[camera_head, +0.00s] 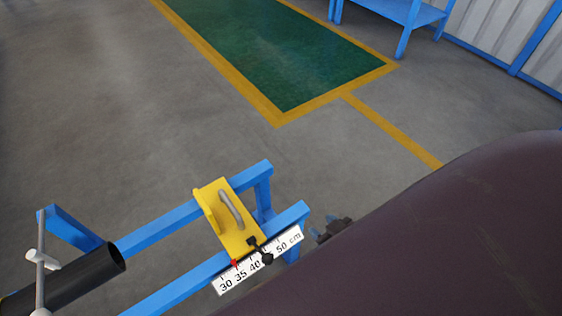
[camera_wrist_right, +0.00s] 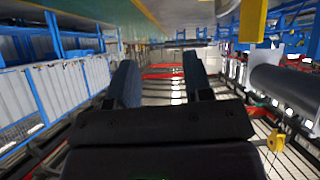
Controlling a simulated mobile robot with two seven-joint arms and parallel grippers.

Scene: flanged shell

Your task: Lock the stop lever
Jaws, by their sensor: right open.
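The black stop lever (camera_head: 265,255) with a rounded knob is at the block's near end, by the white centimetre scale (camera_head: 287,240). A red pointer (camera_head: 235,263) lies close to the 35 mark. My right gripper (camera_head: 333,230) is to the right of the lever, apart from it, and mostly hidden behind a large maroon shape. In the right wrist view my right gripper (camera_wrist_right: 160,85) is open, with nothing between its fingers. My left gripper is not seen.
Blue rails (camera_head: 170,228) run under the block. A black tube (camera_head: 85,278) and a grey T-shaped handle (camera_head: 40,257) are at the lower left. The maroon shape (camera_head: 450,240) fills the lower right. The grey floor beyond is clear, with a blue table (camera_head: 405,12) far off.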

